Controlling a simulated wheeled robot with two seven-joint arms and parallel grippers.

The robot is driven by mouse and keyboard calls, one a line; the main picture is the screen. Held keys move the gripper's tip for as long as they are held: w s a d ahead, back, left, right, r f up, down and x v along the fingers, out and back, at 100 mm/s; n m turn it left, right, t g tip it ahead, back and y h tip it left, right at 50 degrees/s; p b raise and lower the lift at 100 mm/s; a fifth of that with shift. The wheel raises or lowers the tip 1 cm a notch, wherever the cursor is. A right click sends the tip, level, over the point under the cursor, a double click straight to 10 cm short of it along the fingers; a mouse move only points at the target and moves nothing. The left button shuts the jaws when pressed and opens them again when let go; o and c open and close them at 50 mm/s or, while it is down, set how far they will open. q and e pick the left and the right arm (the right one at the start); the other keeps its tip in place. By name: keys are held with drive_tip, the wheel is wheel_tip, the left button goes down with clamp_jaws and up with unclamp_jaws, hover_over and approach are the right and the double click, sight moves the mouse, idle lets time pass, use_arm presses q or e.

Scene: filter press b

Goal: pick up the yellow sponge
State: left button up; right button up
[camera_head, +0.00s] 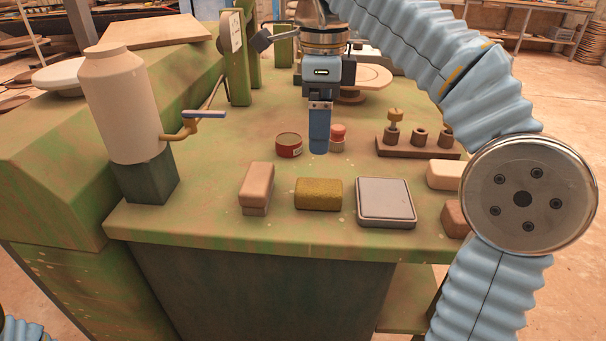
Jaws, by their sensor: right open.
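The yellow sponge (318,194) is a mustard-coloured block lying flat near the front edge of the green bench (285,228). My right gripper (319,148) points down above the bench, behind the sponge and apart from it. It is open, seen edge-on so that one blue finger covers the other, and nothing shows in it. My left gripper is out of view; only a bit of blue sleeve shows at the lower left corner.
Left of the sponge is a pinkish block (257,184); right is a grey-topped square pad (385,200). A red tin (289,145) and a small red-topped item (338,136) stand behind. A peg rack (418,147) is back right, a beige canister (119,105) left.

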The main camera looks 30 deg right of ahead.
sight(319, 185)
wheel_tip(319, 185, down, 14)
drive_tip(key=shift+w+d+r+b, duration=0.15)
drive_tip(key=shift+r+b, duration=0.1)
drive_tip(key=shift+b, duration=0.6)
drive_tip(key=c, duration=1.1)
drive_tip(key=shift+c, duration=0.2)
drive_tip(key=shift+r, duration=0.2)
